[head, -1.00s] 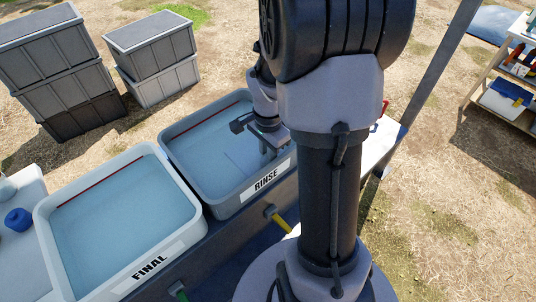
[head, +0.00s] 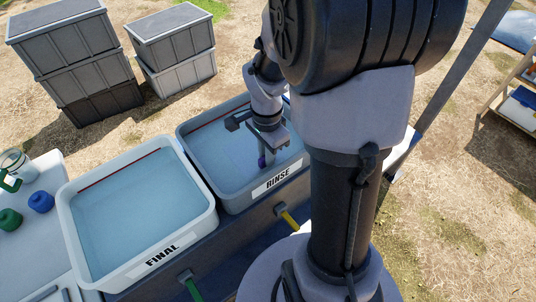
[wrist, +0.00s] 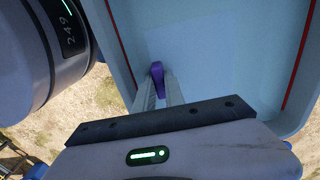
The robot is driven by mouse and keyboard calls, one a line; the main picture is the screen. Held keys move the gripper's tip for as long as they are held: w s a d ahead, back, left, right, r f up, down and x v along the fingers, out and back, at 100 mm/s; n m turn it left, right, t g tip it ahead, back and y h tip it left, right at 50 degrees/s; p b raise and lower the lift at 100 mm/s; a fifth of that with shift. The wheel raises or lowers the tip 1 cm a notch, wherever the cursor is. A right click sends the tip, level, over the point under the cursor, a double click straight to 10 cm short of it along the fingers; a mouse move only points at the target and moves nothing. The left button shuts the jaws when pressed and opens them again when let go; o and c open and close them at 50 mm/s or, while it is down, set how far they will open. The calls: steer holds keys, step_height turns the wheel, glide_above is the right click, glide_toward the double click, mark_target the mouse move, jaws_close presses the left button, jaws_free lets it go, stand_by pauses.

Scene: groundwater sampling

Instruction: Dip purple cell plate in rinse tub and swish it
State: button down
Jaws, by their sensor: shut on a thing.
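The rinse tub (head: 228,188) is a grey-white bin of clear blue water with a RINSE label on its front. My gripper (head: 263,158) points down over this tub, near its front right part. In the wrist view my gripper (wrist: 160,88) is shut on the purple cell plate (wrist: 157,70), with only its purple end showing between the fingers. In the head view a small purple bit of the plate (head: 261,161) shows at the fingertips. How deep the plate sits in the water I cannot tell. The tub's inner wall (wrist: 120,50) shows beside the fingers.
The FINAL tub (head: 75,240), also holding water, stands to the left of the rinse tub. Blue (head: 41,202) and green (head: 10,219) round items sit on the white table at the left. Grey crates (head: 75,60) are stacked on the ground behind. A yellow-handled valve (head: 287,217) is below the rinse tub.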

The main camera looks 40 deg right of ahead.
step_height(320, 180, up, 11)
steer(key=p, duration=0.8)
